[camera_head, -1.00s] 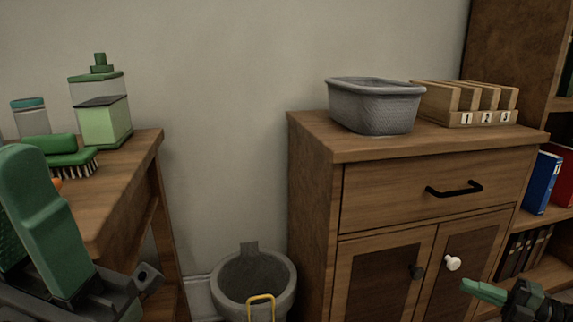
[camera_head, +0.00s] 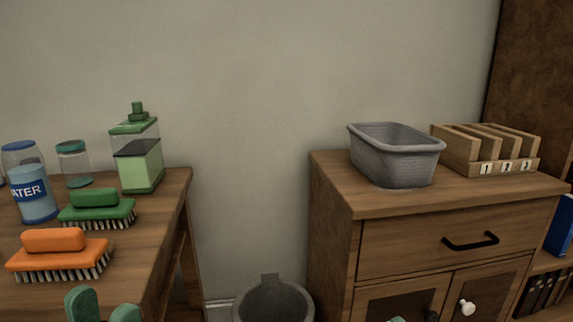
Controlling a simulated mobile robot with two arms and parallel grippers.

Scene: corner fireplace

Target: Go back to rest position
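My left gripper (camera_head: 104,308) is at the bottom left, in front of the wooden table. Its two green fingertips stand apart with nothing between them. Most of it is cut off by the bottom edge. Of my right gripper, only a small green tip (camera_head: 397,319) shows at the bottom edge, in front of the cabinet doors. Its fingers and any grip are hidden.
The left table (camera_head: 150,215) holds an orange brush (camera_head: 55,252), a green brush (camera_head: 97,210), a soap dispenser (camera_head: 139,165), a water container (camera_head: 35,200) and jars. The cabinet (camera_head: 335,215) bears a grey basket (camera_head: 397,165) and a wooden rack (camera_head: 470,160). A bin (camera_head: 273,303) stands between.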

